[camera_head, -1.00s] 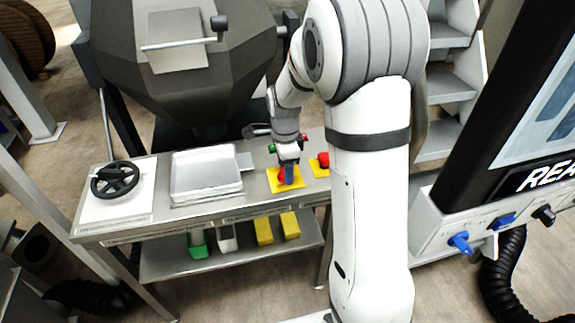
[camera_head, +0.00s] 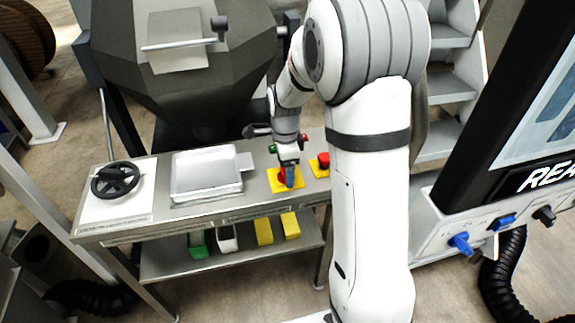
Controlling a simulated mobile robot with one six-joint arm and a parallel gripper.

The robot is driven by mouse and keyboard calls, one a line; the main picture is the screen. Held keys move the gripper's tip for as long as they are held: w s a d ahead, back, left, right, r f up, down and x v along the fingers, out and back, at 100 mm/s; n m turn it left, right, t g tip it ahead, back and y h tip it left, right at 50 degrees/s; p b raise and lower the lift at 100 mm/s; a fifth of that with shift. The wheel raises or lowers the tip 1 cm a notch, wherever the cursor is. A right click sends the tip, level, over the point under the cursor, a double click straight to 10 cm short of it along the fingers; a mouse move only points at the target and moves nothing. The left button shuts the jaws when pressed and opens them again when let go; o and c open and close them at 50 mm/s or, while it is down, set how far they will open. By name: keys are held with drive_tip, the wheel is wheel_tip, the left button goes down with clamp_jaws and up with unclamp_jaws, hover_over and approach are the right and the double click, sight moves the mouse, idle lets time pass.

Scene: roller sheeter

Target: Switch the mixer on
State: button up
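The mixer (camera_head: 190,80) is a large dark grey faceted hopper behind a metal bench. A red control on a yellow plate (camera_head: 273,186) sits on the bench. A second yellow plate with a red button (camera_head: 323,160) lies just to the right. Small green and red buttons (camera_head: 272,149) show behind my gripper. The finger opening is too small to make out.
On the metal bench (camera_head: 235,209) stand a shallow metal tray (camera_head: 206,173) and a black handwheel (camera_head: 115,179). Green, white and yellow items lie on the lower shelf (camera_head: 180,262). A panel with a blue knob (camera_head: 461,243) and a screen stands at right. Steps (camera_head: 450,88) rise behind my arm.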

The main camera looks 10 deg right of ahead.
wheel_tip(320, 180, up, 8)
drive_tip(key=shift+f, duration=0.1)
idle(0.4)
idle(0.5)
